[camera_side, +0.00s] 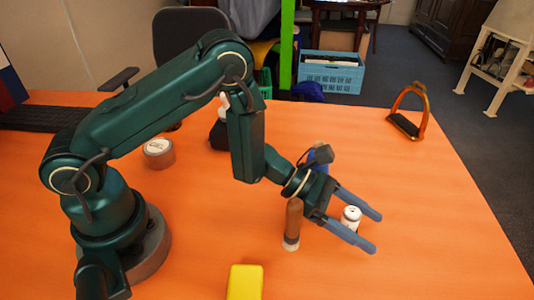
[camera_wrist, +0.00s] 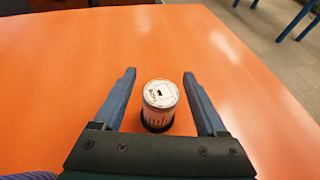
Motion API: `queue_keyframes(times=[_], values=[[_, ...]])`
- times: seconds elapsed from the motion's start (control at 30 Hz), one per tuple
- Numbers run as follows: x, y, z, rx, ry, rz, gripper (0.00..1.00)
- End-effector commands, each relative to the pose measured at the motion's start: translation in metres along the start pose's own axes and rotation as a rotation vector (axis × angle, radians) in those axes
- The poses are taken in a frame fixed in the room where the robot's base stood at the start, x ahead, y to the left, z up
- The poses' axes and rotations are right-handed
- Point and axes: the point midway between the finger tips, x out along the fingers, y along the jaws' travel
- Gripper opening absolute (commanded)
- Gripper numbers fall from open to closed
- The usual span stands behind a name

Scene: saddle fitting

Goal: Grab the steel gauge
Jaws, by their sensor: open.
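A small pale metallic cylinder with a printed white top, which looks like the steel gauge (camera_side: 350,218), stands upright on the orange table. In the wrist view the gauge (camera_wrist: 160,98) stands between the two fingers, with a visible gap on each side. A dark ring shows around its foot. My gripper (camera_side: 372,232) is open, its fingers reaching past both sides of the gauge. In the wrist view the tips of my gripper (camera_wrist: 159,74) extend beyond the gauge's far side. The gauge's lower part is partly hidden by the near finger in the side view.
A brown wooden-handled tool (camera_side: 293,225) stands close beside the gripper, with a blue item (camera_side: 319,156) behind the wrist. A yellow block (camera_side: 245,282) lies at the front. A stirrup (camera_side: 410,112) stands at the back right, a round tin (camera_side: 158,152) at left. The table's right side is clear.

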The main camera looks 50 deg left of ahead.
Motion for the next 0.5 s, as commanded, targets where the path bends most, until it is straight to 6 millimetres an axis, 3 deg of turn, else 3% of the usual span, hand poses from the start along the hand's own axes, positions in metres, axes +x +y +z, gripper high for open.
queue_keyframes(times=[0.27,0.43,0.47,0.5], values=[[0.0017,0.0,0.0001,-0.001,0.0,0.0,0.74],[0.0016,0.0,0.0001,-0.001,0.0,0.0,0.09],[0.0016,0.0,0.0001,-0.001,0.0,0.0,0.0],[0.0016,0.0,0.0001,0.0,0.0,0.0,0.0]])
